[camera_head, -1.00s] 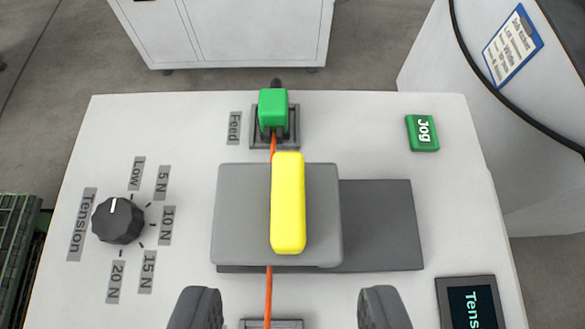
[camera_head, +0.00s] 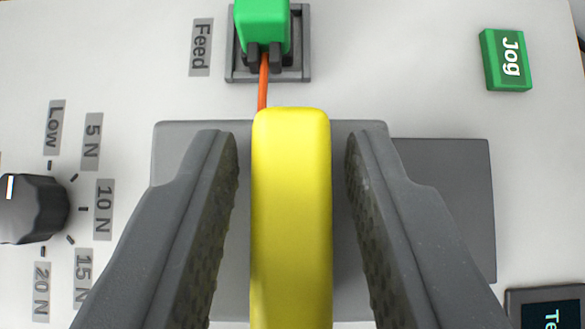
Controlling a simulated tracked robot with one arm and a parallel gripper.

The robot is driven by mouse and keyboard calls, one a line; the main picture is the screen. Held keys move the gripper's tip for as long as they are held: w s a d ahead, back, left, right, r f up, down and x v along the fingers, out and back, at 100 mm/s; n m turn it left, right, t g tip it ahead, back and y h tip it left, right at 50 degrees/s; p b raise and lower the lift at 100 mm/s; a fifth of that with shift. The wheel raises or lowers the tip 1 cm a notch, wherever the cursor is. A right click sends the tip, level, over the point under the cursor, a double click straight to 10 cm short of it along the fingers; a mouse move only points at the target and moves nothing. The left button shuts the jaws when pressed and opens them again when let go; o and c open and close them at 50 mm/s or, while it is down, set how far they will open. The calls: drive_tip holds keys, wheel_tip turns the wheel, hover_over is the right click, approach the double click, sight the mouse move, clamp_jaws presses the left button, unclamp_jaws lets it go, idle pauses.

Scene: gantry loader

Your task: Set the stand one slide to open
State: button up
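A long yellow handle (camera_head: 290,215) stands on a grey sliding plate (camera_head: 172,150), which lies over a darker grey plate (camera_head: 455,190) that shows on its right. My gripper (camera_head: 291,155) is open, with one finger on each side of the yellow handle. A gap shows between the handle and each finger. The near end of the handle runs out of the bottom of the view. No label naming the slide or its open position is in view.
A green block (camera_head: 262,25) with an orange strand (camera_head: 263,85) sits beyond the handle, beside the Feed label (camera_head: 201,47). A green Jog button (camera_head: 506,60) is at upper right, a black tension knob (camera_head: 30,209) at left, and a display (camera_head: 548,310) at lower right.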

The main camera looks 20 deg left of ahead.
clamp_jaws()
drive_tip(key=shift+d, duration=0.1)
drive_tip(key=d, duration=0.1)
drive_tip(key=w+d, duration=0.1)
drive_tip(key=d, duration=0.1)
drive_tip(key=w+d, duration=0.1)
drive_tip(key=shift+d, duration=0.25)
drive_tip(key=shift+d+r+p, duration=0.1)
drive_tip(key=shift+d+p, duration=0.15)
drive_tip(key=shift+p, duration=0.05)
drive_tip(key=shift+o, duration=1.9)
unclamp_jaws()
drive_tip(key=shift+w+d, duration=0.1)
